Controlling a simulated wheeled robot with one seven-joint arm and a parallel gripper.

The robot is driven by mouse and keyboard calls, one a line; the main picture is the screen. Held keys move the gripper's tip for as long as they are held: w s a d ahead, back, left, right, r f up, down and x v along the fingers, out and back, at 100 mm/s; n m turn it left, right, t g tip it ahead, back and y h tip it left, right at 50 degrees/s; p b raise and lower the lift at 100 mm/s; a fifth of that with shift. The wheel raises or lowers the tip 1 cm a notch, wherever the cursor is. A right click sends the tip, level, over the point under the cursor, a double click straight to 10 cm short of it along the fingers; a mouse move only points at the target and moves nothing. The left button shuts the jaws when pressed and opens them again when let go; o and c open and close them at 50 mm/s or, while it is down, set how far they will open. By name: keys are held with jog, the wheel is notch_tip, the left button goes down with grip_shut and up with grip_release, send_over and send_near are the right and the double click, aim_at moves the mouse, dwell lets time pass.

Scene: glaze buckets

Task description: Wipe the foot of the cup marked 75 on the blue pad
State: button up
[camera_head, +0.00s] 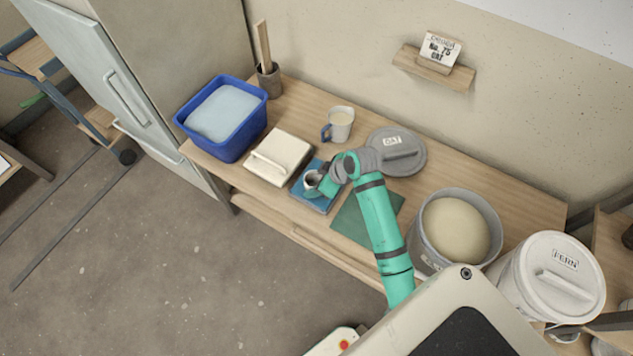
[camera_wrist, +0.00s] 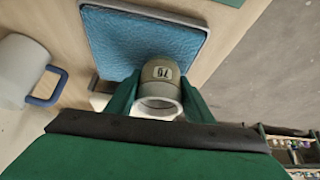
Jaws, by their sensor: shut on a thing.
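My gripper (camera_head: 322,182) is shut on a small cup (camera_head: 311,181), which also shows between the fingers in the wrist view (camera_wrist: 160,85). The cup is grey-brown with a pale rim that faces the wrist camera. Its small label starts with a 7; the second digit is hard to read. The blue pad (camera_head: 321,204) lies flat on the table, and the cup is over it. In the wrist view the pad (camera_wrist: 140,38) shows beyond the cup, with a wet-looking textured surface. The foot faces away, hidden, so I cannot tell whether it touches the pad.
A blue tub (camera_head: 225,148) of pale liquid, a cream lidded box (camera_head: 283,150) and a blue-handled mug (camera_head: 341,122) stand around the pad. An OAT lid (camera_head: 410,158), green mat (camera_head: 350,222), open glaze bucket (camera_head: 418,243) and FERN bucket (camera_head: 540,300) are rightward. A wall card (camera_head: 440,48) reads No. 75 OAT.

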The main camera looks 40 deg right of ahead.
jog(key=shift+d+f, duration=0.1)
jog(key=shift+d, duration=0.3)
jog(key=shift+c, duration=0.5)
jog(key=shift+w+d, duration=0.45)
jog(key=shift+d, duration=0.5)
jog(key=shift+w+d, duration=0.45)
jog(key=shift+d, duration=0.45)
jog(key=shift+w+d, duration=0.45)
jog(key=shift+d, duration=0.5)
jog(key=shift+s+a, duration=0.25)
jog(key=shift+a, duration=0.5)
jog(key=shift+s+a, duration=0.25)
jog(key=shift+a, duration=0.45)
jog(key=shift+s+a, duration=0.5)
jog(key=shift+a, duration=0.15)
jog(key=shift+s+a, duration=0.25)
jog(key=shift+a, duration=0.35)
jog(key=shift+s+a, duration=0.2)
jog(key=shift+a, duration=0.35)
jog(key=shift+r, duration=0.2)
jog(key=shift+w+r, duration=0.15)
jog(key=shift+r, duration=3.25)
